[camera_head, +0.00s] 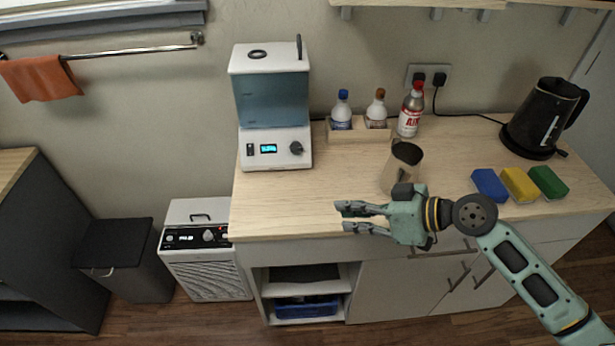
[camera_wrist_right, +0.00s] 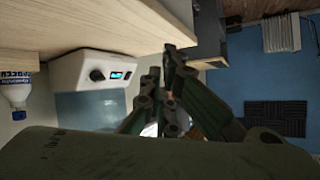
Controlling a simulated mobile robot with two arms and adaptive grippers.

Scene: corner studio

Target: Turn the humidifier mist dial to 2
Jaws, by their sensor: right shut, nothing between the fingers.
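The humidifier (camera_head: 270,100) stands at the left end of the wooden counter, with a blue-tinted tank above a white base. Its dark mist dial (camera_head: 296,147) sits right of a small lit display (camera_head: 268,148); the dial's setting is too small to read. In the right wrist view the humidifier (camera_wrist_right: 88,104) appears upside down, with its dial (camera_wrist_right: 97,75) and display in sight. My right gripper (camera_head: 344,217) is shut and empty over the counter's front edge, right of and nearer than the humidifier, not touching it. My left gripper is out of view.
A wooden rack (camera_head: 358,134) with bottles and a red-capped bottle (camera_head: 411,110) stand behind. A dark-topped canister (camera_head: 402,168) is just beyond my right gripper. A kettle (camera_head: 541,120) and sponges (camera_head: 520,184) lie right. The counter before the humidifier is clear. A floor unit (camera_head: 207,262) stands lower left.

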